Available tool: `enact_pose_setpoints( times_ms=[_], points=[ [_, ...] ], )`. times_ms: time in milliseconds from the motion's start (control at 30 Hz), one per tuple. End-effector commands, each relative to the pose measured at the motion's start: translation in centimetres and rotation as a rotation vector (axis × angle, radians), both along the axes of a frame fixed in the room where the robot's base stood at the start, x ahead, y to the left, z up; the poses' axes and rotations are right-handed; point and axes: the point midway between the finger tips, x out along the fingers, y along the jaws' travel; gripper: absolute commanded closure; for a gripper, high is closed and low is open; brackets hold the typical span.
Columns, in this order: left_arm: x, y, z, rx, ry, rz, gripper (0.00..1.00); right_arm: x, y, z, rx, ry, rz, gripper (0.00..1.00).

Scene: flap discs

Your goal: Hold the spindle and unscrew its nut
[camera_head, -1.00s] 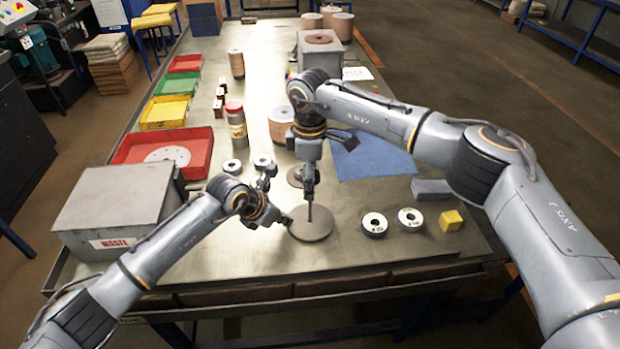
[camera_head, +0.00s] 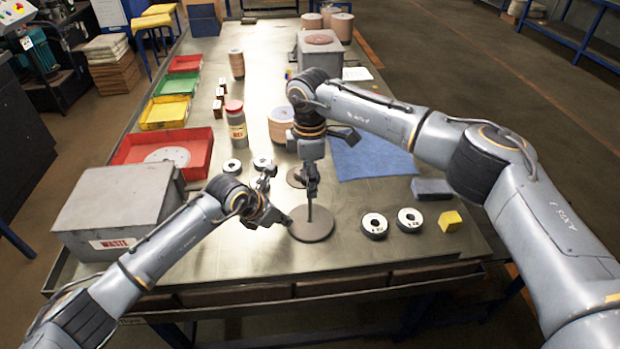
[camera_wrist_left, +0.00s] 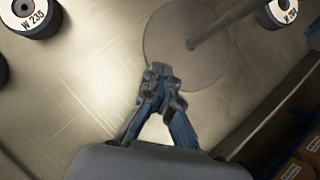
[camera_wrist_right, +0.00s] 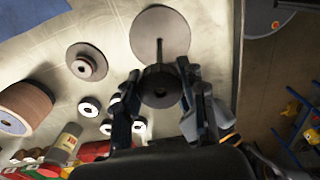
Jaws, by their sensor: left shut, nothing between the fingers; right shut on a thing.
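The spindle is a round flat base (camera_head: 312,232) with a thin upright rod (camera_head: 310,212), near the front middle of the table. My right gripper (camera_head: 311,188) is over the rod's top, pointing down. In the right wrist view its fingers are shut on a dark round nut (camera_wrist_right: 160,87), in line with the rod (camera_wrist_right: 159,50). I cannot tell whether the nut still touches the thread. My left gripper (camera_head: 286,219) is shut and empty at the base's left edge. In the left wrist view its closed tips (camera_wrist_left: 160,75) overlap the base's rim (camera_wrist_left: 210,80), apart from the rod.
Two labelled rings (camera_head: 374,225) (camera_head: 409,219) and a yellow block (camera_head: 450,221) lie right of the spindle. A grey box (camera_head: 115,205) stands at left. A small disc (camera_head: 296,178) lies behind the spindle. A blue mat (camera_head: 372,158) lies behind right.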

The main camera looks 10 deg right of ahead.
Motion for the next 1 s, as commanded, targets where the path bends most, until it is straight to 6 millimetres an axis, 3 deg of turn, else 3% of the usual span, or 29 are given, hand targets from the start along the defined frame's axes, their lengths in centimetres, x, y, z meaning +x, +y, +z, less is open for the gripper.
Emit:
enact_pose_setpoints(
  times_ms=[1000],
  points=[
    [-0.13,0.09,-0.28,0.004,0.005,0.000,1.00,-0.05,-0.09,-0.10,-0.002,0.002,1.666,0.84]
  ],
)
